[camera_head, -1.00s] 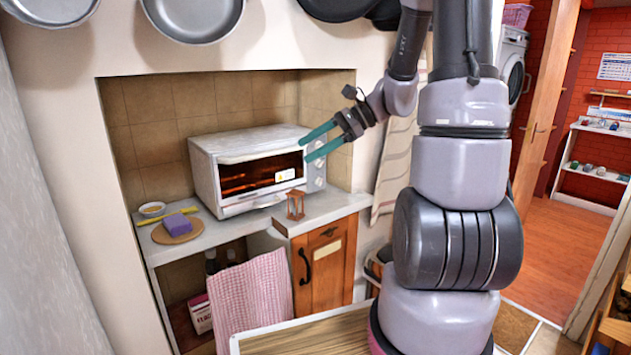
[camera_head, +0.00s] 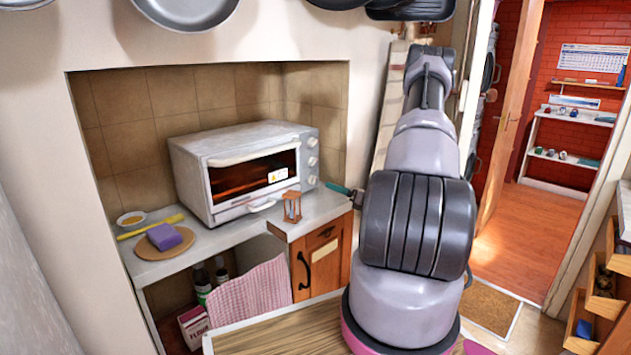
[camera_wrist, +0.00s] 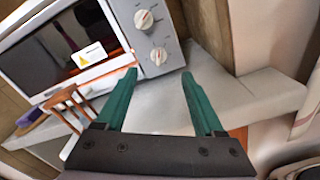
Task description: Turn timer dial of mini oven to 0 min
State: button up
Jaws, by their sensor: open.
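The white mini oven (camera_head: 245,165) stands on the counter in the wall niche, its window glowing orange. Several round knobs run down its right-hand panel; the lowest knob (camera_head: 312,180) is near the counter. In the wrist view two knobs show, an upper knob (camera_wrist: 144,19) and a lower knob (camera_wrist: 158,56), both with red marks. I cannot read the dial scales. My gripper (camera_wrist: 158,80) is open and empty, its green fingers spread below and in front of the lower knob, apart from it. In the head view only a green fingertip (camera_head: 336,188) shows; my arm hides the rest.
A small wooden hourglass-like stand (camera_head: 292,207) is on the counter just before the oven, left of my fingers. A purple sponge (camera_head: 164,236) lies on a round board at left. A pink checked cloth (camera_head: 250,295) hangs below. The counter right of the oven is clear.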

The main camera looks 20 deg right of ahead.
aim_at(313, 180)
jog(key=x, duration=0.9)
jog(key=shift+w+a, duration=0.15)
jog(key=shift+w, duration=0.2)
